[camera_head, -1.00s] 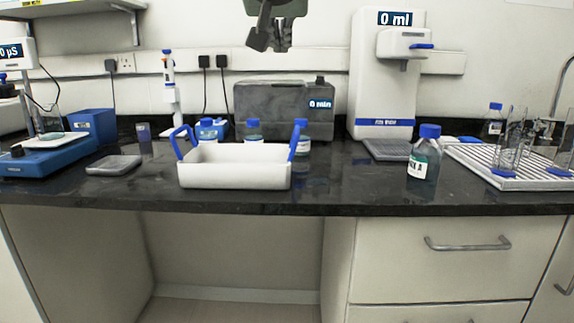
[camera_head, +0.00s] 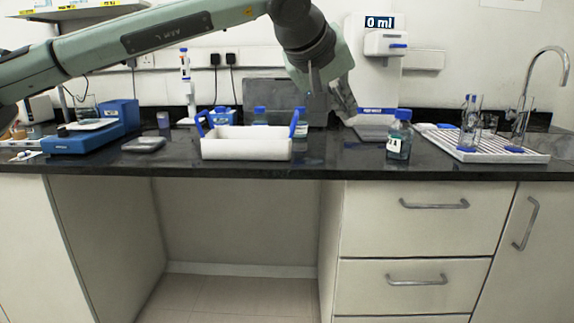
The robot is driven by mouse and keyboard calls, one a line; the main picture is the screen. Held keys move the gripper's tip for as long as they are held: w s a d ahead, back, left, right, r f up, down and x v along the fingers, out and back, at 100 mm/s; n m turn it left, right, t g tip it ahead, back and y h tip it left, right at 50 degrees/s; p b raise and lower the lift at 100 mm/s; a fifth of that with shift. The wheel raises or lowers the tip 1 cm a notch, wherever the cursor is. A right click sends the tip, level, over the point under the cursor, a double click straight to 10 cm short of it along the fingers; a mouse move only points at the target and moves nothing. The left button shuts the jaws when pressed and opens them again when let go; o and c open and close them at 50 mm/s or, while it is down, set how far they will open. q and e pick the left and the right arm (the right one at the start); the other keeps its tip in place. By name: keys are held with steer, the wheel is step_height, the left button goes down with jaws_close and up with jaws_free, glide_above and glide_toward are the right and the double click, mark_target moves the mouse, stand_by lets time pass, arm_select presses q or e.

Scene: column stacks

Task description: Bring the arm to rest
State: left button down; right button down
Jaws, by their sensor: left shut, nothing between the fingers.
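My left arm (camera_head: 150,40) comes in from the upper left and reaches across the top of the view. Its gripper (camera_head: 345,108) hangs at the upper middle, pointing down and a little to the right. It is shut and empty. It shows in front of the grey box (camera_head: 292,98) and the left side of the white dispenser (camera_head: 382,75), partly hiding both. How far it is from them I cannot tell. My right gripper is not in view.
On the black worktop (camera_head: 330,163) stand a white tray (camera_head: 245,150) with blue handles and a blue-capped bottle (camera_head: 399,138). A draining rack (camera_head: 500,147) with glassware is at right, a blue instrument (camera_head: 85,140) at left. The front strip of worktop is clear.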

arm_select(q)
steer(key=s+d+f+n+g+h, duration=0.4)
steer(key=s+d+n+g+h, duration=0.15)
steer(key=s+d+h, duration=0.45)
steer(key=w+a+r+n+t+h, duration=0.1)
steer(key=w+a+n+t+h, duration=0.55)
steer(key=n, duration=1.45)
steer(key=w+a+f+n+t+y, duration=0.7)
steer(key=a+f+n+t+y, duration=0.15)
steer(key=n, duration=0.45)
steer(key=s+a+f+n+g+y, duration=0.2)
steer(key=a+f+n+y, duration=0.65)
steer(key=f, duration=0.75)
steer(key=s+a+f+n+g+y, duration=0.15)
steer(key=a+f+n+y, duration=0.35)
steer(key=a+f+n, duration=0.8)
steer(key=s+a+f+n+g, duration=0.3)
steer(key=s+f+g, duration=0.1)
steer(key=s+f, duration=0.5)
steer(key=s+a+f+n+g+y, duration=0.1)
steer(key=s+a+f+n+g, duration=0.2)
steer(key=s+f, duration=0.7)
steer(key=s+a+f+n+g, duration=0.3)
steer(key=s+a+f+g, duration=0.1)
steer(key=s+f, duration=0.6)
steer(key=s, duration=0.3)
steer(key=shift+s+a+g+y, duration=0.15)
steer(key=shift+s+g+y, duration=0.15)
steer(key=shift+s+y, duration=0.1)
